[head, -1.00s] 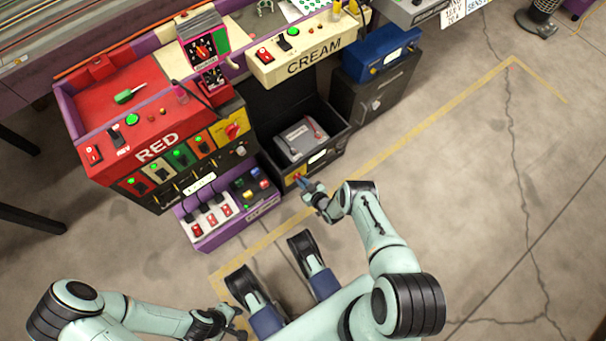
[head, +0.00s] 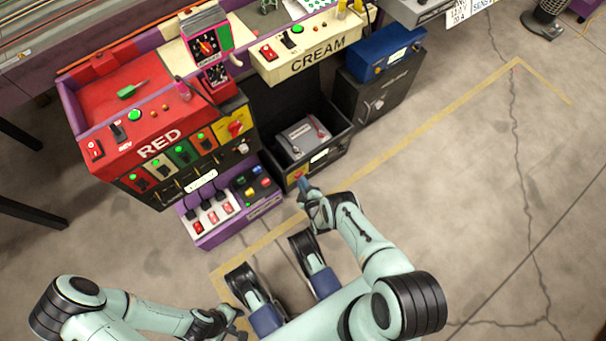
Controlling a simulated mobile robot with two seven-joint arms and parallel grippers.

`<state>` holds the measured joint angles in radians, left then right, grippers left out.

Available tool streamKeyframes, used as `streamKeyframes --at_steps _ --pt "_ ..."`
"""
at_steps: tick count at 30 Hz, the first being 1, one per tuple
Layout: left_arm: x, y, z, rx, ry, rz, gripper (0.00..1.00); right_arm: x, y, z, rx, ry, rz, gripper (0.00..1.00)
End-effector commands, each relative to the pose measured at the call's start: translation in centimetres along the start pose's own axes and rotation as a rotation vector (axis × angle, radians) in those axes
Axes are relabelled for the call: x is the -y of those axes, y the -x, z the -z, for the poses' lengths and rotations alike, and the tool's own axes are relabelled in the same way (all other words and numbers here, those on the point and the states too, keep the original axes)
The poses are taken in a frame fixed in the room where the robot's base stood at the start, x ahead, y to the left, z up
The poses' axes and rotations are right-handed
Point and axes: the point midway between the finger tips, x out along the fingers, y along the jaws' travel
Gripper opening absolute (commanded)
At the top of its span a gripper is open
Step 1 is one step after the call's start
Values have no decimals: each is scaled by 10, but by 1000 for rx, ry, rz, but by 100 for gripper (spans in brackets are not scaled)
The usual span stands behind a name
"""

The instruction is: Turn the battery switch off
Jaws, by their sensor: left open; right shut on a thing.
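The battery switch (head: 298,173) is a small red part on a yellow plate, on the front of the black box that holds the grey battery (head: 303,137). My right gripper (head: 303,185) is at this plate, shut on the switch. Its fingers and wrist cover part of the switch, so I cannot make out which way the handle points. My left gripper (head: 240,322) is open and empty, low over the floor at the bottom of the view, well away from the switch.
The purple switch box (head: 225,235) stands just left of the battery box. The red console (head: 125,150) and the cream console (head: 300,75) are behind. A dark cabinet with a blue unit (head: 380,55) stands to the right.

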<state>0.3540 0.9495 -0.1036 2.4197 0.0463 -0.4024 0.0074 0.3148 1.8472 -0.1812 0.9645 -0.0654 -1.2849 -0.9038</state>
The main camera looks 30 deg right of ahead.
Motion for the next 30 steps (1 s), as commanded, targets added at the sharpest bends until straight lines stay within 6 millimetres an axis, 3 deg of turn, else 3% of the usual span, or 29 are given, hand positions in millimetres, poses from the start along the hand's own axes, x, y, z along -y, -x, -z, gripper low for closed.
streamKeyframes --at_steps 17,20,21,30 --pt "2 -1 -2 8 3 4 43 -1 -2 3 -8 36 -17 0" --pt "2 -1 -2 8 3 3 43 -1 -2 3 -8 36 -17 33" --pt "2 -1 -2 8 2 3 43 -1 -2 3 -8 36 -17 36" --pt "2 -1 -2 8 2 3 43 0 -1 1 -3 34 -15 36"
